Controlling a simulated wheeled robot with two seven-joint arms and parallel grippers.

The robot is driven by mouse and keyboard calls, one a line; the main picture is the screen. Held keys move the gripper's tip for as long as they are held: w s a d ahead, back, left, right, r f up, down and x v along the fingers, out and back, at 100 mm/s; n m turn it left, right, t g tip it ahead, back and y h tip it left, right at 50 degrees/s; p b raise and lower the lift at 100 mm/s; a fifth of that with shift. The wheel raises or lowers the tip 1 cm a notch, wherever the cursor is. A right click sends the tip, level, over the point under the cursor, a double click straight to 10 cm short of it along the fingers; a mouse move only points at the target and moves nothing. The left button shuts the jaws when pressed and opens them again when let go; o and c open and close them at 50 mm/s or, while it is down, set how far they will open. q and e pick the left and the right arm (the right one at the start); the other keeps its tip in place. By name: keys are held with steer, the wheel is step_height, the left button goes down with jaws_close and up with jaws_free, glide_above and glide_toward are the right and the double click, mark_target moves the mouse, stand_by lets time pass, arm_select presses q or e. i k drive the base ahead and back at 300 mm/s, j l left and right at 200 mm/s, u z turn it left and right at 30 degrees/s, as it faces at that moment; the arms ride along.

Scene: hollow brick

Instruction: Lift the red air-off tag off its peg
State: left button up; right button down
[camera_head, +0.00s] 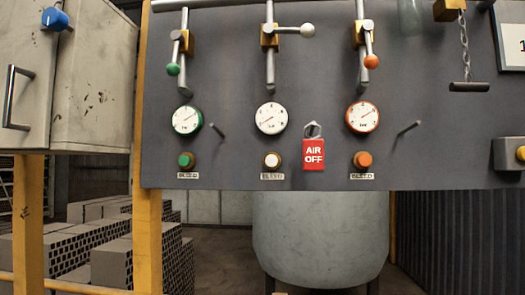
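The red tag (313,154) reads "AIR OFF" in white. It hangs upright on the grey panel (225,90), between the white-rimmed gauge and the orange-rimmed gauge, near the panel's lower edge. Neither of my grippers is in view.
Bare pegs (217,130) (409,127) stick out on both sides. Gauges (271,117), bleed buttons (273,160) and valve levers (294,30) surround the tag. A chain with a bar (467,86) hangs at right. A pale tank (320,235) stands below the panel.

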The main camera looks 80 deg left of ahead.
mark_target(313, 149)
steer(key=u, duration=2.2)
steer(key=l+u, duration=0.15)
steer(key=u, duration=0.3)
steer(key=l+u, duration=0.2)
steer(key=u, duration=0.2)
steer(key=l+u, duration=0.15)
steer(key=u, duration=0.3)
steer(key=l+u, duration=0.15)
steer(key=u, duration=0.3)
